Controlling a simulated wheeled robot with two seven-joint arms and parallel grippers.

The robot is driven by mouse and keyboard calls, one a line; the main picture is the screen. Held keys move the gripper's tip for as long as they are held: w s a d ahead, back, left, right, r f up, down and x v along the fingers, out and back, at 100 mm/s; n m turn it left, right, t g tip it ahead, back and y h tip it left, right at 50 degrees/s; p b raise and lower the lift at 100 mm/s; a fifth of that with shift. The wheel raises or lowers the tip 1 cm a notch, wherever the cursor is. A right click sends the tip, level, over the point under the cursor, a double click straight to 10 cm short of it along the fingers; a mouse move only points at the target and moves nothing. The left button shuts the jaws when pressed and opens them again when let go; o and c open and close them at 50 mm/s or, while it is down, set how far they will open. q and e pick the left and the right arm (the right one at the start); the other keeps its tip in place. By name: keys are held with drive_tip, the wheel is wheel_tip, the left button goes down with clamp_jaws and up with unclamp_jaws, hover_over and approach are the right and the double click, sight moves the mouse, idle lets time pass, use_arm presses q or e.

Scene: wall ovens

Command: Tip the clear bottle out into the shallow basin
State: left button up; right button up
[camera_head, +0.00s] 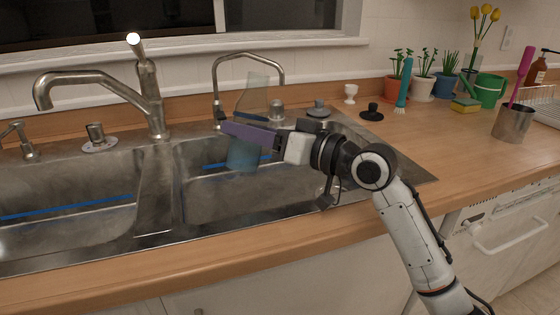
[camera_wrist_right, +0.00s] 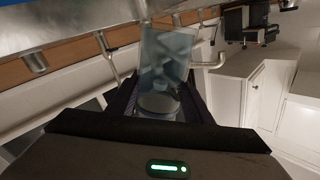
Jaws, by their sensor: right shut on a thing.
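The clear bottle (camera_head: 243,155) is a see-through bluish vessel over the right basin. It leans a little, with its upper end to the right; I cannot tell which end is its mouth or whether it holds liquid. My right gripper (camera_head: 252,135) is shut on its middle, and a purple finger hides part of it. In the right wrist view the bottle (camera_wrist_right: 166,58) stands between the two dark fingers (camera_wrist_right: 160,105). The right sink basin (camera_head: 205,205) is metal with a blue line on its wall. I cannot tell which basin is shallower. My left gripper is not in view.
A left basin (camera_head: 60,225) adjoins, with a large faucet (camera_head: 155,110) behind the divider. A thinner curved tap (camera_head: 216,85) rises behind the bottle. Potted plants, a green bucket (camera_head: 490,90) and a metal cup (camera_head: 513,122) stand on the right counter (camera_head: 440,135), whose front is clear.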

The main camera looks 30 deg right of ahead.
drive_tip(key=shift+r+m+p, duration=0.35)
drive_tip(key=shift+r+m, duration=0.15)
drive_tip(key=shift+r, duration=0.15)
drive_tip(key=shift+d+f+m, duration=0.15)
drive_tip(key=shift+f+m, duration=0.1)
drive_tip(key=shift+m, duration=0.25)
drive_tip(key=shift+w+d+f+m, duration=0.1)
drive_tip(key=shift+m, duration=0.4)
drive_tip(key=shift+a+f+m+b, duration=0.15)
drive_tip(key=shift+f+m, duration=0.2)
drive_tip(key=shift+f, duration=0.1)
drive_tip(key=shift+a+f+m+b, duration=0.1)
drive_tip(key=shift+f+m+b, duration=0.05)
drive_tip(key=shift+f+m, duration=0.25)
drive_tip(key=shift+s+a+m+p, duration=0.1)
drive_tip(key=shift+s+m+p, duration=0.1)
drive_tip(key=shift+m+p, duration=0.15)
drive_tip(key=shift+a, duration=0.1)
drive_tip(key=shift+m, duration=0.3)
drive_tip(key=shift+s+a+m, duration=0.1)
drive_tip(key=shift+a+m, duration=0.1)
drive_tip(key=shift+m, duration=0.2)
drive_tip(key=shift+s+a+m+p, duration=0.1)
drive_tip(key=shift+a+m+p, duration=0.05)
drive_tip(key=shift+m+p, duration=0.4)
